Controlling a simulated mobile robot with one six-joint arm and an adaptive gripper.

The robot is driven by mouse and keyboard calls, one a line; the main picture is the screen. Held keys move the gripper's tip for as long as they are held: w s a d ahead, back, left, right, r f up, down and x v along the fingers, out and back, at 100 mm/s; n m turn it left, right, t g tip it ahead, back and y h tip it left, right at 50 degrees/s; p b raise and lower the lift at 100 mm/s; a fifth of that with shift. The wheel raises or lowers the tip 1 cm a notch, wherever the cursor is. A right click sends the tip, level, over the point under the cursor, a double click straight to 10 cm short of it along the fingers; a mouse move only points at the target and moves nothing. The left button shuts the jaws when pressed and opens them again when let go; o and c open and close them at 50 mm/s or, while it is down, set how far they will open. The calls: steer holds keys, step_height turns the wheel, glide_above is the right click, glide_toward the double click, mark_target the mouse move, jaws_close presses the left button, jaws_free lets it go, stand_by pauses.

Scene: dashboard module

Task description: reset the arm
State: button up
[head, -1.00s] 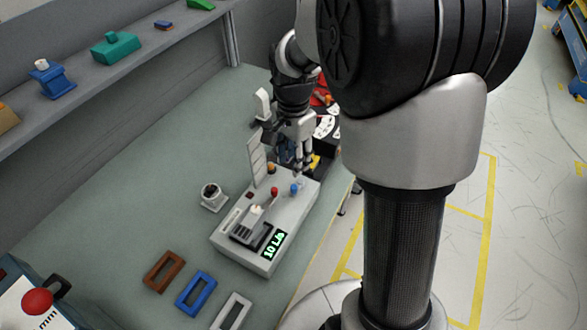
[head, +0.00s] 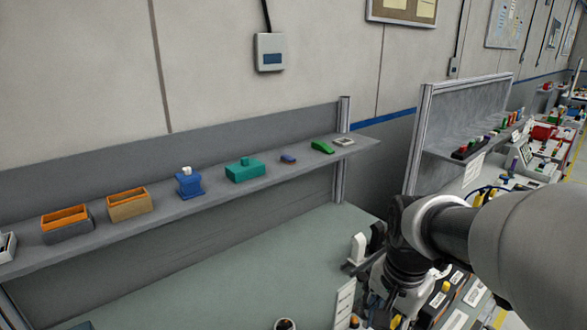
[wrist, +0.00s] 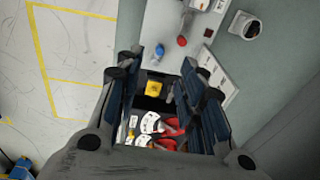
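My gripper (wrist: 160,78) shows in the wrist view with its two dark fingers spread apart and nothing between them. Beyond its tips is the grey dashboard module (wrist: 175,15), with a blue knob (wrist: 160,49) and a red knob (wrist: 182,41) on top. A white upright panel (wrist: 218,72) stands at the module's side. In the head view my arm reaches in from the right, and the fingertips cannot be made out at the bottom edge. The white panel (head: 345,300) shows beside my wrist there; most of the module is below the frame.
A shelf (head: 270,180) along the wall holds a blue part (head: 188,184), a green block (head: 245,170) and orange-topped bins (head: 128,203). A small round cup (wrist: 245,25) stands on the bench. The bench (head: 230,285) has clear room.

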steer(key=s+a+r+n+t, duration=0.1)
steer(key=s+a+n, duration=0.1)
steer(key=s+n, duration=0.3)
steer(key=s+a+r+n+t+b, duration=0.1)
steer(key=s+n, duration=0.4)
steer(key=s, duration=0.5)
steer(key=shift+s+a+r+t, duration=0.25)
steer(key=shift+a+r+t, duration=0.15)
steer(key=shift+r+t, duration=0.3)
